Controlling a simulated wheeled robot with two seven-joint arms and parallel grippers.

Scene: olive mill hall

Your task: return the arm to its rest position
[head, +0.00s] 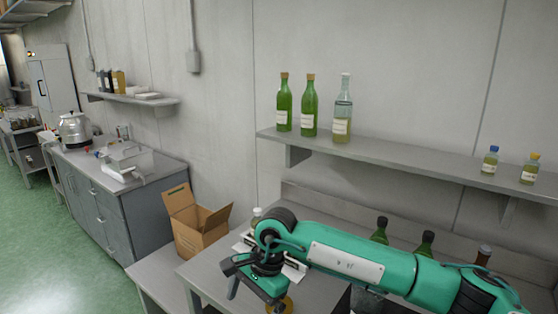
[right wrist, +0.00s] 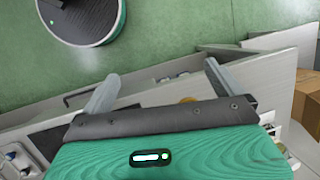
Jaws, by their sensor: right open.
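My right arm (head: 350,262) comes in from the right in the head view and is bent over the grey worktable. Its gripper (head: 255,290) hangs low over the table's left part, pointing down. In the right wrist view the two fingers of this gripper (right wrist: 160,85) stand wide apart with nothing between them. The gripper is open and empty. My left arm and gripper are in neither view.
Dark bottles (head: 427,243) stand on the table behind my arm. A wall shelf (head: 400,155) above holds green bottles (head: 308,105), a clear bottle (head: 342,108) and small bottles (head: 490,160). An open cardboard box (head: 197,222) stands left of the table. Green floor (head: 50,250) is clear.

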